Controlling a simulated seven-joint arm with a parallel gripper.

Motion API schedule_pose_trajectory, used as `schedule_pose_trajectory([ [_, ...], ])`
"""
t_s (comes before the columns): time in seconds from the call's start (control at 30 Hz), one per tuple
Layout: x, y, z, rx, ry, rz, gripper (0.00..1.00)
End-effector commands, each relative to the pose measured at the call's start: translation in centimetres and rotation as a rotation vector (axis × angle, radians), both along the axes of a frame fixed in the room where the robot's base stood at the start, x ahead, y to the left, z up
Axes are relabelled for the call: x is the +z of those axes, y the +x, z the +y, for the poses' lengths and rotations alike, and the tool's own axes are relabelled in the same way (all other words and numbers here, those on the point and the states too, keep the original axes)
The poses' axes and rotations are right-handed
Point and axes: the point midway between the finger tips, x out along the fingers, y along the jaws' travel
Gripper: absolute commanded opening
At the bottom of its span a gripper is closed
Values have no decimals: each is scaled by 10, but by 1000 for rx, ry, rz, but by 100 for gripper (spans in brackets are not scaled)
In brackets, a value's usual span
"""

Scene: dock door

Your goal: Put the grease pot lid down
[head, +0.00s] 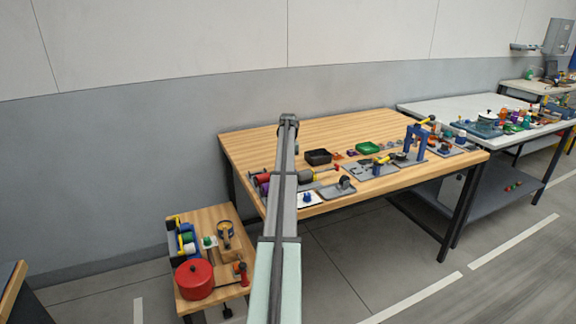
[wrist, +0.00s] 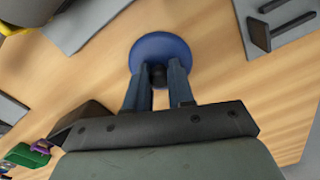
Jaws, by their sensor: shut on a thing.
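The grease pot lid (wrist: 160,44) is a blue disc with a dark knob, at the top middle of the wrist view. My gripper (wrist: 158,72) is shut on the knob, one finger on each side. The lid shows against bare wooden tabletop; I cannot tell whether it touches the wood or hangs just above it. In the head view my own arm crosses the workbench, and I cannot make out the gripper or the held lid there.
The wooden workbench (head: 262,139) carries a black tray (head: 318,157), a green tray (head: 367,147) and a blue press (head: 414,140). In the wrist view a grey plate with dark pegs (wrist: 273,22) lies right of the lid. A low table (head: 207,218) holds a red pot (head: 194,280).

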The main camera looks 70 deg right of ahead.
Motion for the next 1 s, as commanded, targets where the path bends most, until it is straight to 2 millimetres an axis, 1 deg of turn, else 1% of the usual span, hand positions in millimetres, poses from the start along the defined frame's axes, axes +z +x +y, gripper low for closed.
schedule_pose_trajectory([
  [0.07, -2, 0, 0, 0, 0, 0, 0],
  [0.1, -2, 0, 0, 0, 0, 0, 27],
  [0.33, -2, 0, 0, 0, 0, 0, 49],
  [0.57, -1, 0, 0, 0, 0, 0, 49],
  [0.67, 3, 0, 0, 0, 0, 0, 49],
  [0.77, 12, 0, -1, 0, -1, 0, 49],
  [0.83, 22, 0, -1, 0, -1, 0, 49],
  [1.0, 55, 1, -1, 0, -2, -1, 49],
])
